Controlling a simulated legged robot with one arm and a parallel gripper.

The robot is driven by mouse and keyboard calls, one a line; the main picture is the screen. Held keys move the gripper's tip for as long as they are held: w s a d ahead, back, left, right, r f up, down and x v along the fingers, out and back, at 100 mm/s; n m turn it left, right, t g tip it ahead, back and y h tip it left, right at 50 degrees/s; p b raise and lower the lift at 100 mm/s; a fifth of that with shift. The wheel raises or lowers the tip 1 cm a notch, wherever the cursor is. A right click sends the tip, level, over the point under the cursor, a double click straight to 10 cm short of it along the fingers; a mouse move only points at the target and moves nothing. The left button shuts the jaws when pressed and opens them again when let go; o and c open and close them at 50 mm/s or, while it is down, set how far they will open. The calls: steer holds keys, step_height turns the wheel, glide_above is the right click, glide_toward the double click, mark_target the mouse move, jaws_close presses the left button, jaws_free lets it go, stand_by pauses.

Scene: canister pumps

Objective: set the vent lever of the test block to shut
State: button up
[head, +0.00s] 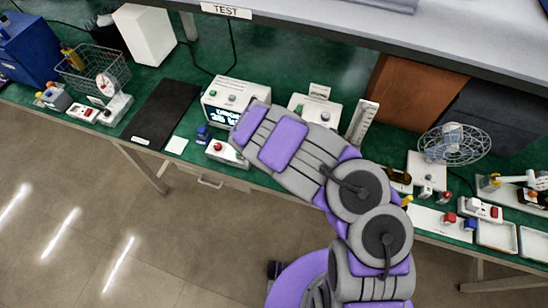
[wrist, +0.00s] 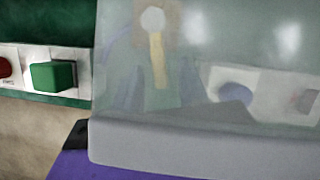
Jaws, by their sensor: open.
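In the wrist view, a yellow upright lever-like piece (wrist: 158,62) with a pale round top shows blurred behind a translucent panel (wrist: 200,60). I cannot tell whether it is the test block's vent lever, or how it is set. A green square button (wrist: 53,76) on a white housing stands left of the panel.
The green bench (head: 330,65) carries a screen unit (head: 233,103), a red-button box (head: 226,152), a wire basket (head: 92,72), a black mat (head: 166,110) and a fan-like wire cage (head: 454,143). A shelf with a TEST label (head: 226,10) overhangs the back. The floor in front is clear.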

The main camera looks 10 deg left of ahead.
steer(key=p+v, duration=0.3)
steer(key=v, duration=1.4)
steer(key=shift+a+r, duration=0.2)
